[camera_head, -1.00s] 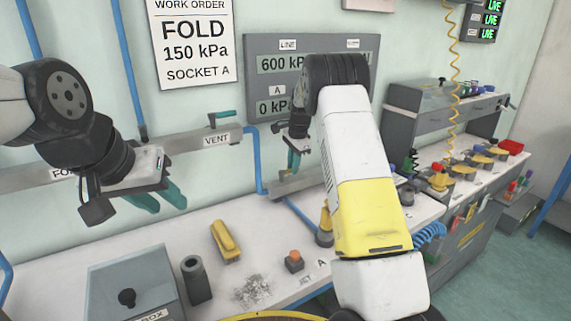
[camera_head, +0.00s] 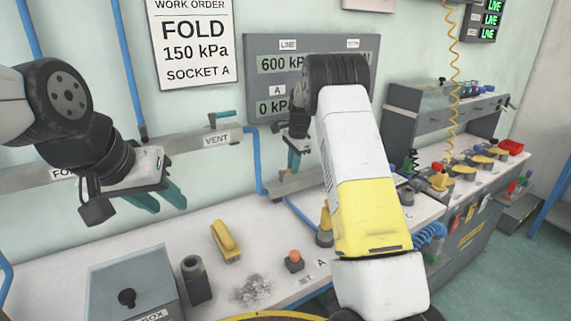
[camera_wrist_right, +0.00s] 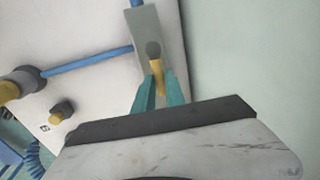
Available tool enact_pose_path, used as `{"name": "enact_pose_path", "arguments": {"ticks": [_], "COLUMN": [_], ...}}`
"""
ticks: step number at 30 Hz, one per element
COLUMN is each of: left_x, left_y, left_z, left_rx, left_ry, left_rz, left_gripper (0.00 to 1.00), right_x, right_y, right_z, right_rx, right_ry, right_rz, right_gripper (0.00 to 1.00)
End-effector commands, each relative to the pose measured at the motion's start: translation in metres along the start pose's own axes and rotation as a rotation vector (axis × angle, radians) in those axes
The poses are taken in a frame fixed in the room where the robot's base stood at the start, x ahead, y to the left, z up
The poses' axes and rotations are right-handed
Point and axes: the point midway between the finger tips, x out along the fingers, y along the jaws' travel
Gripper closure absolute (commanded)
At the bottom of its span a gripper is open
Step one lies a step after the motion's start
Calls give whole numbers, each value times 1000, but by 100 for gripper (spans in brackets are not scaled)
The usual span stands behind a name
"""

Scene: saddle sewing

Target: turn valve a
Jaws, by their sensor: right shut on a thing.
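Valve A shows in the right wrist view as a yellow lever with a dark round pivot (camera_wrist_right: 155,50) on a grey plate (camera_wrist_right: 145,22). My right gripper (camera_wrist_right: 160,92) has its teal fingers on both sides of the yellow lever and is shut on it. In the head view the right gripper (camera_head: 293,158) is at the wall below the gauge panel, and the lever is hidden there. My left gripper (camera_head: 162,198) is at the left, open and empty, above the bench and away from the valve.
The gauge panel (camera_head: 262,45) reads 600 kPa for line and 0 kPa for A. A vent rail (camera_head: 190,142) with a green lever runs along the wall. The bench holds a grey box (camera_head: 125,275), a dark cylinder (camera_head: 197,285), a yellow tool (camera_head: 226,240) and an orange knob (camera_head: 294,256).

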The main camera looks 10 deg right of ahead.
Motion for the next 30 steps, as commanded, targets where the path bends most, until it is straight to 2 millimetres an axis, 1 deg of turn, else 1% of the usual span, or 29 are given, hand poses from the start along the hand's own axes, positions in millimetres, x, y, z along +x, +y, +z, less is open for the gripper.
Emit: {"name": "enact_pose_path", "arguments": {"ticks": [8, 14, 20, 30], "left_x": [0, 0, 0, 0], "left_y": [0, 0, 0, 0], "left_z": [0, 0, 0, 0], "left_rx": [0, 0, 0, 0], "left_ry": [0, 0, 0, 0], "left_rz": [0, 0, 0, 0], "left_gripper": [64, 64, 64, 64], "right_x": [-1, -2, -3, -6], "right_y": [0, 3, 10, 22], "right_z": [0, 1, 3, 11], "right_rx": [16, 91, 237, 552], "right_ry": [4, 20, 49, 112], "right_rz": [-2, -2, -2, -3], "right_gripper": [100, 100, 100, 100]}}
